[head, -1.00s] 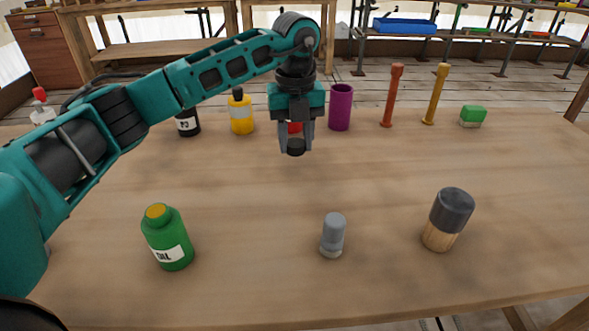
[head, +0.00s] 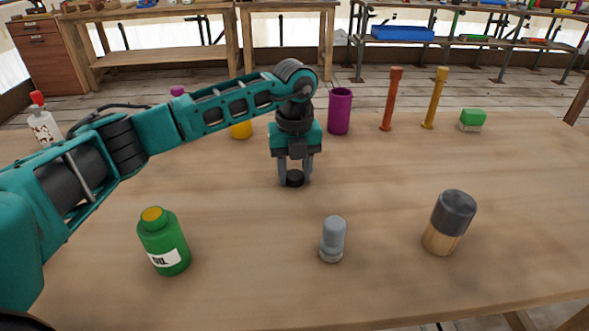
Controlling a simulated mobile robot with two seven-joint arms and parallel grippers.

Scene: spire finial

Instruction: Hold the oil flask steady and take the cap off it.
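The green oil flask (head: 163,241) with a white OIL label stands upright at the front left of the table. Its top shows a yellow disc and no black cap sits on it. My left gripper (head: 295,180) points down over the middle of the table, well apart from the flask. Its fingers are shut on a small black cap (head: 294,179). The cap is at or just above the tabletop; I cannot tell if it touches. My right gripper is not in view.
A grey-capped small bottle (head: 332,240) and a dark-topped wooden cylinder (head: 449,222) stand at the front right. A purple cup (head: 340,111), a red post (head: 391,99), a yellow post (head: 435,98) and a green block (head: 473,120) stand behind. The table's middle right is clear.

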